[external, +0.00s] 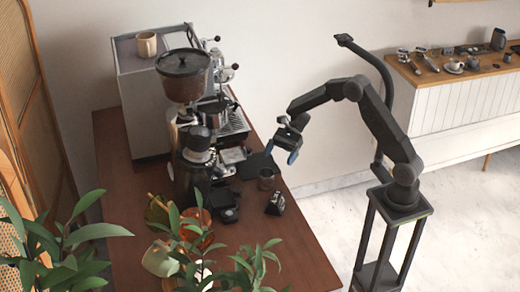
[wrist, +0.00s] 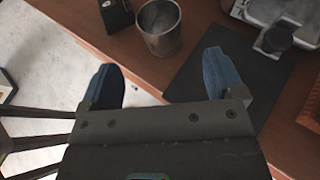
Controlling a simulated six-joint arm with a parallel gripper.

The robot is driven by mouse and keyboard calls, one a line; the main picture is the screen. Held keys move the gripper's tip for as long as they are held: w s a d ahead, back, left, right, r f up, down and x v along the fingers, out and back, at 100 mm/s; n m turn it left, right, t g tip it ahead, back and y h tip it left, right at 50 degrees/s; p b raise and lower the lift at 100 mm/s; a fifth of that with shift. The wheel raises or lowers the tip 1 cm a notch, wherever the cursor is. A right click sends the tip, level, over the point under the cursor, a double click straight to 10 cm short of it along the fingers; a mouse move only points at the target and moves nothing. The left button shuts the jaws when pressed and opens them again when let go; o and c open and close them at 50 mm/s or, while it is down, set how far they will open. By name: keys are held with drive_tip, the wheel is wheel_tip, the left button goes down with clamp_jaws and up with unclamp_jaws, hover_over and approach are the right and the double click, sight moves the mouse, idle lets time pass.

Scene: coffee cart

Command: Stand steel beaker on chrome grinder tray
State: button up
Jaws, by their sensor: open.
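The steel beaker (wrist: 159,27) stands upright at the edge of a dark mat in the wrist view. In the external view the beaker (external: 266,180) is on the brown counter, just beyond and below my gripper (external: 282,151). My gripper is open and empty, with its two blue fingers apart (wrist: 160,68) and the beaker beyond the gap between them. A grinder with a brown hopper (external: 184,72) stands on the counter. A silvery tray-like surface (external: 232,156) shows near its base; I cannot tell for certain that it is the chrome grinder tray.
The dark mat (wrist: 222,72) lies flat beside the beaker. A small dark object (external: 275,203) stands near the beaker. A black grinder (external: 193,172), the espresso machine (external: 222,108) and coloured cups (external: 198,224) crowd the counter (external: 115,175). Plants cover the front.

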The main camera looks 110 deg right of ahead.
sight(270, 170)
drive_tip(key=x, duration=0.9)
drive_tip(key=shift+w+a, duration=0.2)
drive_tip(key=shift+w, duration=0.1)
drive_tip(key=shift+c, duration=0.5)
drive_tip(key=shift+r, duration=0.1)
drive_tip(key=c, duration=1)
drive_tip(key=shift+r, duration=0.15)
